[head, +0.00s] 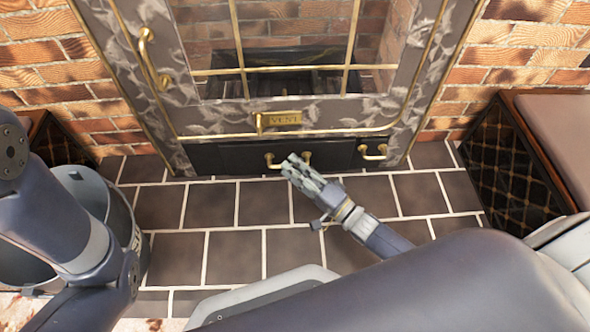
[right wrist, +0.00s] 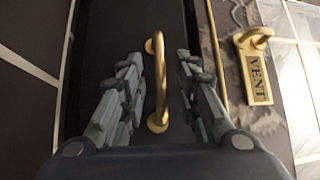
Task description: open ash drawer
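The ash drawer (head: 235,158) is a dark panel low on the stove front, and it looks closed. Its brass bar handle (head: 270,161) is partly hidden behind my right gripper (head: 292,164) in the head view. In the right wrist view the handle (right wrist: 158,85) stands between the two grey fingers of my right gripper (right wrist: 158,60). The fingers are open, with a visible gap on each side of the handle. My left arm shows at the left of the head view, but its gripper is not in view.
A second brass handle (head: 373,152) is right of the drawer handle. The brass VENT plate (head: 283,118) with its lever is above. A metal bucket (head: 120,215) stands at left, a box with lattice sides (head: 512,165) at right. Tiled floor (head: 235,205) before the stove is largely clear.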

